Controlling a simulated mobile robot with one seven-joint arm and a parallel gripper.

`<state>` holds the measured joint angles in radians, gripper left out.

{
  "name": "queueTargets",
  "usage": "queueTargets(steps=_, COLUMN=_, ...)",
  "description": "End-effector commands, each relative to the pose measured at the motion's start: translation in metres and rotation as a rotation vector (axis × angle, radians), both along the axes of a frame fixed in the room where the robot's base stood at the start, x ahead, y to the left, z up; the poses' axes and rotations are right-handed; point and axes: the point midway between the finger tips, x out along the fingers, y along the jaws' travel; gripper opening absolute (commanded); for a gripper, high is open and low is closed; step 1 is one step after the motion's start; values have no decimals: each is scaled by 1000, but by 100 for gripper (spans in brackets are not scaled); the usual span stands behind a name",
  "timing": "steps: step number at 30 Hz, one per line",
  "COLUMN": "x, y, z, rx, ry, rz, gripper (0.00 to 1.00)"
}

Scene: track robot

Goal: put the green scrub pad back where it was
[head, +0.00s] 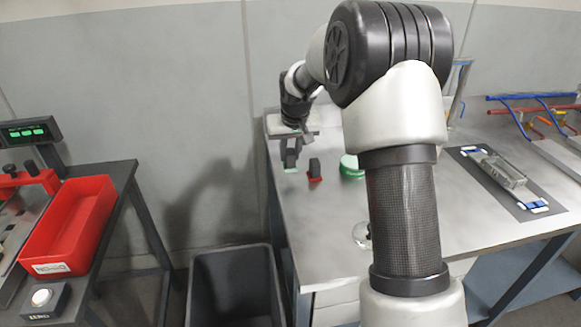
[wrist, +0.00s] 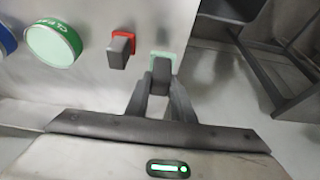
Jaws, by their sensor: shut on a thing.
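The green scrub pad (head: 290,170) has a dark grey block handle on a pale green base. It is near the left end of the metal table. In the wrist view the scrub pad (wrist: 163,58) sits between my fingertips. My gripper (head: 290,152) points down and is shut on the handle; it also shows in the wrist view (wrist: 161,80). The green base is at or very near the table surface; I cannot tell whether it touches. My fingers hide part of the handle.
A similar red-based pad (head: 314,172) stands close beside it, with a green round lid (head: 352,166) beyond. The metal table (head: 320,225) has bare room in front. A dark bin (head: 235,285) stands below left. A red tray (head: 72,222) is on the left bench.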

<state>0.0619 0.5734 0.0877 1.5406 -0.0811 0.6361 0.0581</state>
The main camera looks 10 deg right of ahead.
Motion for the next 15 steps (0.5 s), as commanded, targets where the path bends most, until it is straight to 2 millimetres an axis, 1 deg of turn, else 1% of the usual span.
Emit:
queueTargets(steps=4, x=-1, y=0, z=-26, rx=0, ry=4, rz=0, gripper=4)
queueTargets(steps=7, x=0, y=0, z=-40, rx=-1, ry=2, rz=0, gripper=4)
queueTargets(steps=9, x=0, y=0, z=-44, rx=-1, ry=0, rz=0, gripper=4)
queueTargets(steps=15, x=0, y=0, z=-43, rx=0, ry=-1, rz=0, gripper=4)
